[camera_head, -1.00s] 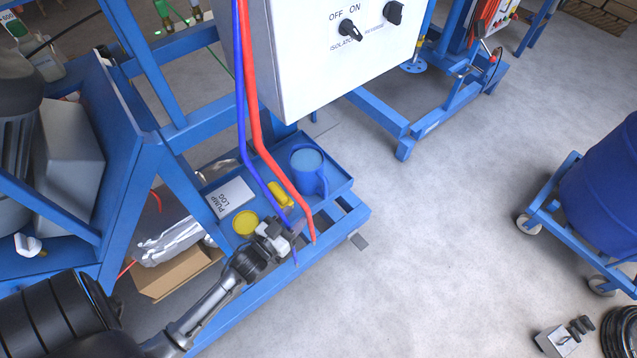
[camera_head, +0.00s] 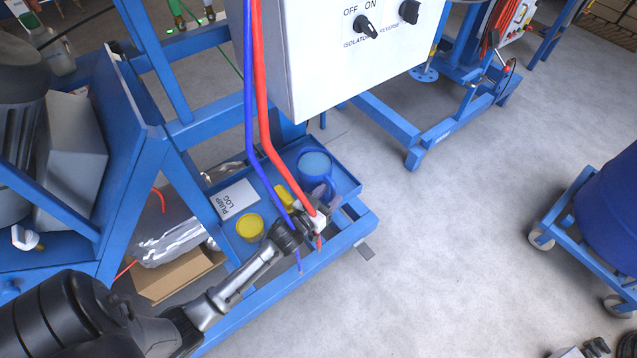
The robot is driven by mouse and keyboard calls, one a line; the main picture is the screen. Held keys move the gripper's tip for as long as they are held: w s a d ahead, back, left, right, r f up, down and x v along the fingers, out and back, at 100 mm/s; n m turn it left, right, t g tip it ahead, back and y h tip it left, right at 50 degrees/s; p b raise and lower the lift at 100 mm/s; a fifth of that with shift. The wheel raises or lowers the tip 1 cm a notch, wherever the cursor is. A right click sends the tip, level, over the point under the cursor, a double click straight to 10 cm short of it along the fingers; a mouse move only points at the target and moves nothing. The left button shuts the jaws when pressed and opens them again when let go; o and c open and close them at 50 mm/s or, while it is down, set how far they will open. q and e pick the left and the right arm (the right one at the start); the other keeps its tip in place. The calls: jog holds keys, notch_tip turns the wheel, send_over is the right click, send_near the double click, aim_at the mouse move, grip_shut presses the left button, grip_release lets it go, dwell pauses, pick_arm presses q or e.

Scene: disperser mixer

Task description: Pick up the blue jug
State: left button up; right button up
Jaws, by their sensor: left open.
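The blue jug (camera_head: 314,165) stands upright on the blue tray (camera_head: 347,179) of the frame, near its far right corner. It has an open top with a lighter blue inside. My left gripper (camera_head: 325,203) is open just in front of the jug, at its near right side, where the handle is. The fingers overlap the jug's lower edge in the picture, and I cannot tell whether they touch it. The handle is mostly hidden by the gripper.
Blue and red hoses (camera_head: 265,120) hang down in front of the tray and cross my left wrist. A yellow cup (camera_head: 249,226), a yellow item (camera_head: 284,197) and a pump log (camera_head: 234,199) lie left of the jug.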

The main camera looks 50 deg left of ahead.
pick_arm(q)
jog(key=shift+w, duration=1.2)
grip_shut()
jog(key=shift+r, duration=0.15)
